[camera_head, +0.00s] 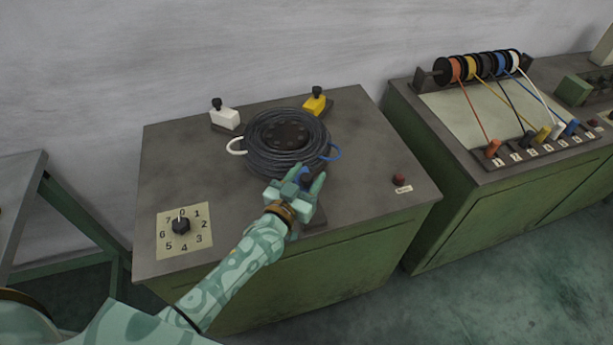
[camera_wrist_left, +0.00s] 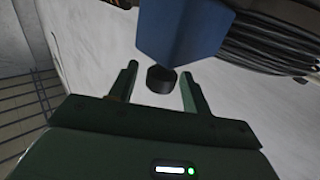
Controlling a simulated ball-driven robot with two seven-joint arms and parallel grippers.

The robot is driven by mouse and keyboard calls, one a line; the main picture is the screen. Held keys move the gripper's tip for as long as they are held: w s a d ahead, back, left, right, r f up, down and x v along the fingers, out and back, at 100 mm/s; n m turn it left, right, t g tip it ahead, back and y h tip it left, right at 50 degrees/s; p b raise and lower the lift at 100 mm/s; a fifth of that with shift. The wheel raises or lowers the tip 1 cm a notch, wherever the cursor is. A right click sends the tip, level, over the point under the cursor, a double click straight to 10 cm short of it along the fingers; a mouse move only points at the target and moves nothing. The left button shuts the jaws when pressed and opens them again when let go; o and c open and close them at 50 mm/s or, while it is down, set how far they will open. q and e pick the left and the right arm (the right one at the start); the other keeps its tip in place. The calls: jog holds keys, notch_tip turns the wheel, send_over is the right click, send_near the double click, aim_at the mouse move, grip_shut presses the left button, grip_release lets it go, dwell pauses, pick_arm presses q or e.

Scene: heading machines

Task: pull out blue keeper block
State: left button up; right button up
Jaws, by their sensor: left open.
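The blue keeper block (camera_head: 304,174) stands at the front edge of the cable coil (camera_head: 266,150), mostly hidden behind my left gripper (camera_head: 306,180) in the head view. In the left wrist view the blue block (camera_wrist_left: 182,32) is large and close, with a black knob (camera_wrist_left: 161,80) on its end. My left gripper is open. Its two fingers (camera_wrist_left: 158,76) stand either side of the knob in that view. I cannot tell whether they touch it. My right gripper is not in view.
A white block (camera_head: 225,119) and a yellow block (camera_head: 314,104), each with a black knob, stand behind the coil. A numbered dial (camera_head: 181,226) and a red button (camera_head: 398,180) are on the same bench. A second bench with coloured cables (camera_head: 487,95) stands right.

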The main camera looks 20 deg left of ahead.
pick_arm(q)
grip_shut()
jog(key=s+d+p, duration=0.2)
jog(key=s, duration=0.1)
jog(key=s+d+p, duration=0.1)
jog(key=shift+s+r, duration=0.1)
jog(key=shift+s, duration=0.15)
jog(key=shift+f, duration=0.25)
grip_release()
jog(key=shift+d, duration=0.1)
jog(key=shift+s+r, duration=0.1)
jog(key=shift+r, duration=0.05)
